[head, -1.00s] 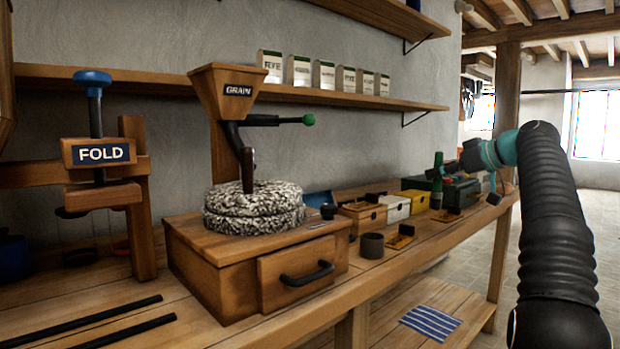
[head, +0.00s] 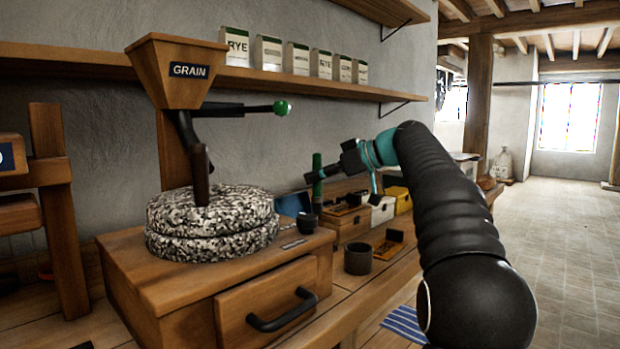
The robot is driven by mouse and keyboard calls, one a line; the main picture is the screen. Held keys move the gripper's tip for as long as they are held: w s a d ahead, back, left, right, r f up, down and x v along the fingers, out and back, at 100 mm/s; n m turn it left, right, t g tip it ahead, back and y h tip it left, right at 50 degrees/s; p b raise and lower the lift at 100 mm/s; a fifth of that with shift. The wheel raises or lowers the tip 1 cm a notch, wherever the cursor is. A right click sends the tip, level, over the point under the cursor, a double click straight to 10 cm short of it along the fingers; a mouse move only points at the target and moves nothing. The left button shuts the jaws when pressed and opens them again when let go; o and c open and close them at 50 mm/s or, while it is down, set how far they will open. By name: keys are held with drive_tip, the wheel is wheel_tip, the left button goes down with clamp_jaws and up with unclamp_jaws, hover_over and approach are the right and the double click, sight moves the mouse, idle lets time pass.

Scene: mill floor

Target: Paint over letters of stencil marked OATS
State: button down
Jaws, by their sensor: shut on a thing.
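My gripper (head: 314,178) is shut on an upright green-handled tool (head: 317,164) with a dark lower end, which looks like a brush. It holds the tool above the bench, in front of the wall and right of the millstone. No stencil with the letters OATS can be read in this view. A small wooden plate with a dark block (head: 389,247) lies on the bench, its markings unreadable. A dark round cup (head: 358,258) stands beside it.
A grain mill with millstones (head: 212,222) on a wooden drawer base fills the left. A wooden box (head: 345,226), a white box (head: 382,211) and a yellow box (head: 404,202) line the bench. A shelf above holds several packets (head: 268,54). Open floor (head: 560,240) lies right.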

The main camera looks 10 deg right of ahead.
sight(316, 201)
drive_tip(key=shift+g, duration=0.3)
drive_tip(key=shift+s+a+f+b, duration=0.1)
drive_tip(key=shift+a+f+b, duration=0.35)
drive_tip(key=shift+f, duration=0.6)
drive_tip(key=shift+s+a+f+b, duration=0.1)
drive_tip(key=shift+f+b, duration=0.5)
drive_tip(key=shift+f, duration=0.5)
drive_tip(key=shift+s+a+f+b, duration=0.1)
drive_tip(key=shift+a+f+b, duration=0.35)
drive_tip(key=shift+f, duration=0.6)
drive_tip(key=shift+d+f+b, duration=0.15)
drive_tip(key=shift+f+b, duration=0.45)
drive_tip(key=shift+b, duration=0.15)
wheel_tip(316, 201, up, 7)
drive_tip(key=p, duration=0.4)
idle(0.5)
drive_tip(key=shift+r, duration=0.15)
idle(0.4)
